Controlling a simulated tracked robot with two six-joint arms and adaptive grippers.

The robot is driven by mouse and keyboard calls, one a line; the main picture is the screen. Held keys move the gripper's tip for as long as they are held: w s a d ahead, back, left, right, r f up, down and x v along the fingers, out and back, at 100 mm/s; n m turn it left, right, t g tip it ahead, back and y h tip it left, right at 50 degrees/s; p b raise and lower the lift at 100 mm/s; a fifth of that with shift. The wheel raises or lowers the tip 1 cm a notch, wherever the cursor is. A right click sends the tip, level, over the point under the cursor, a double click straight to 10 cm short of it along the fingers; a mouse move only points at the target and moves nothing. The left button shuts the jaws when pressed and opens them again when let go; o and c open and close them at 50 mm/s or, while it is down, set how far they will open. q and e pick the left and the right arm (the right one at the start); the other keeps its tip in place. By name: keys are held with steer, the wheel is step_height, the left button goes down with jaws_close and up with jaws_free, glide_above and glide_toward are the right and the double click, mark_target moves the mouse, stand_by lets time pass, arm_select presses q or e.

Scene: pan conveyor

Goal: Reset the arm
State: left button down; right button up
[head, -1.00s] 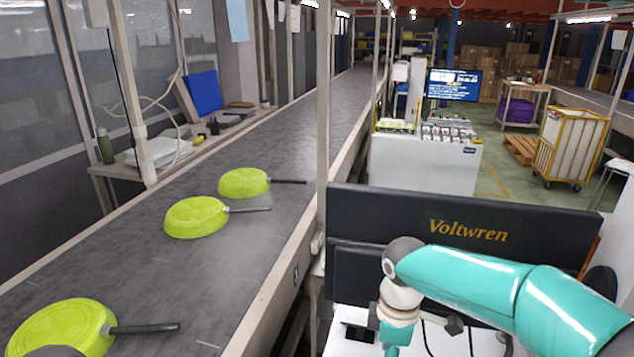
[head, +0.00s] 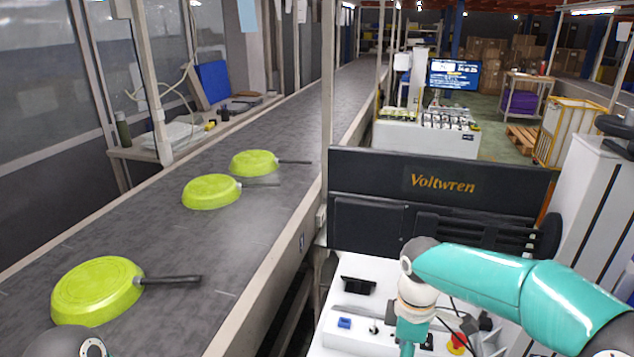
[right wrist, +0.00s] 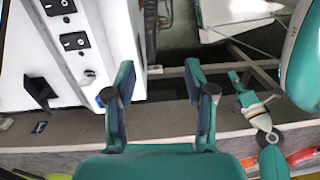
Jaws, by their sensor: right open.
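My right arm comes in from the right in the head view and bends down over a white work surface. Its gripper is below the picture there. In the right wrist view my right gripper (right wrist: 161,92) is open, with two teal and dark fingers apart and nothing between them. My left arm shows in the head view only as a rounded grey joint at the bottom left. A small teal and grey gripper, apparently my left one (right wrist: 252,90), shows at the right of the right wrist view; its jaw state is unclear.
The grey conveyor (head: 245,255) carries three upturned lime-green pans: near (head: 98,290), middle (head: 211,192) and far (head: 254,163). A black Voltwren panel (head: 380,182) stands behind the white work surface (head: 365,270). A white cabinet (right wrist: 100,30) with black switches is near my right gripper.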

steer(key=s+f+m+g+y, duration=0.1)
steer(key=s+f+g, duration=0.1)
steer(key=s+f, duration=0.5)
steer(key=s+f+m+g, duration=0.15)
steer(key=s+f, duration=0.25)
steer(key=f, duration=0.6)
steer(key=s+a+f+m+t+y, duration=0.25)
steer(key=s+a+f+m, duration=0.25)
steer(key=s+f+m, duration=0.65)
steer(key=w, duration=0.1)
steer(key=w+m+t, duration=0.1)
steer(key=w+r+m+t, duration=0.1)
steer(key=shift+w+d+y, duration=0.1)
steer(key=shift+d+y, duration=0.15)
steer(key=shift+d, duration=0.1)
steer(key=shift+m, duration=0.3)
steer(key=shift+c, duration=1.2)
